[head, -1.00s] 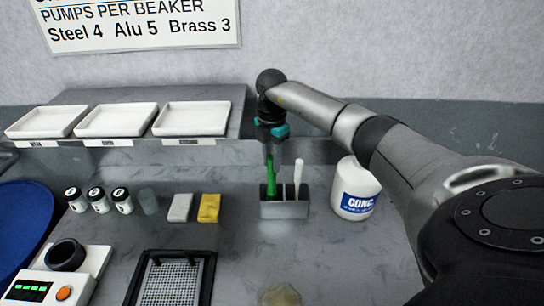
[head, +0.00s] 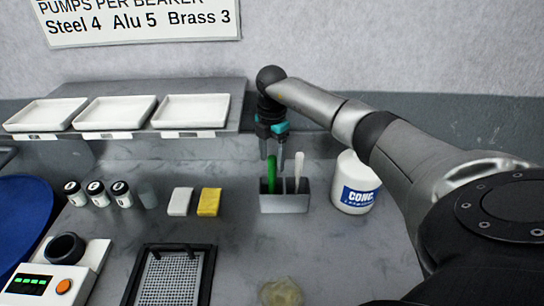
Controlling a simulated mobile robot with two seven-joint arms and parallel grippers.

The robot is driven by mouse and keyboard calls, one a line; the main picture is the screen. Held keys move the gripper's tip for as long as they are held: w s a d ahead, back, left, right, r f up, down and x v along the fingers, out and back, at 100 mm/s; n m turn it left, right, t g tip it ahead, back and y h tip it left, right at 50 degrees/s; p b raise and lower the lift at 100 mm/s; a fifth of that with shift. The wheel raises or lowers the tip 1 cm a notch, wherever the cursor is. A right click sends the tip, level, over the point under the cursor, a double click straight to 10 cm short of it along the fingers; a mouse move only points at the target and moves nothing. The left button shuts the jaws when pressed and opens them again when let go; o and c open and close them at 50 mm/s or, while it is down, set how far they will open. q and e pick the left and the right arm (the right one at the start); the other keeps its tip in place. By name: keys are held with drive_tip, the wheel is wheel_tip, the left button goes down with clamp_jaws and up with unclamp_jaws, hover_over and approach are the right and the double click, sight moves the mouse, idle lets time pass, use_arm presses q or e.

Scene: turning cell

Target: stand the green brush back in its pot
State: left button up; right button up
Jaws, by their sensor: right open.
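The green brush (head: 271,174) stands upright in the grey pot (head: 284,204), on its left side. A white-handled brush (head: 298,168) stands in the same pot on the right. My right gripper (head: 272,151) is open just above the pot, pointing down, with its fingers near the top of the green handle. In this view the fingers overlap the handle's top, and I cannot tell whether they touch it. My left gripper is not in view.
A white bottle labelled CONC. (head: 355,184) stands right of the pot, under my right arm. A yellow block (head: 209,202) and a white block (head: 180,201) lie to the left. A black-framed mesh tray (head: 174,279) is in front. White trays (head: 190,112) sit on the shelf.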

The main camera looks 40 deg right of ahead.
wheel_tip(320, 180, up, 15)
idle(0.7)
